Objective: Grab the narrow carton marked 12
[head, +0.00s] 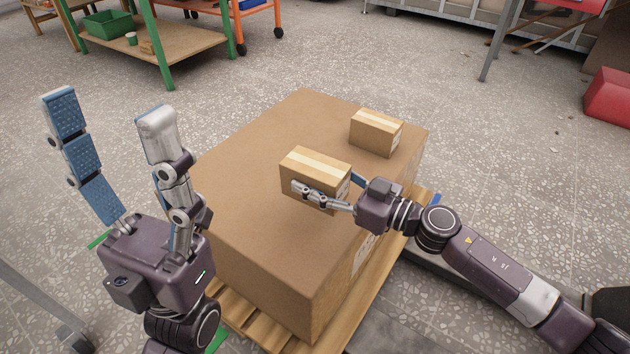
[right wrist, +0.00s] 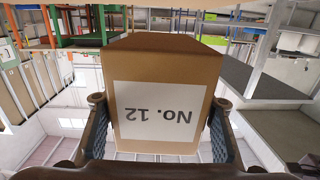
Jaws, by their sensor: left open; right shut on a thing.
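The narrow carton marked 12 (head: 312,166) is brown with a pale tape strip along its top. In the right wrist view its white label reads "No. 12" upside down (right wrist: 157,112). My right gripper (head: 330,191) is shut on this carton, with a finger on each side of it. The carton is over the top of a large brown box; I cannot tell whether it touches it. My left gripper (head: 108,112) is open and empty, fingers up, left of the large box.
The large box (head: 255,190) sits on a wooden pallet (head: 243,318). Another small taped carton (head: 376,133) stands on its far right part. A green-legged workbench (head: 155,50) is at the back left and a red object (head: 608,97) at the right. The floor between is clear.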

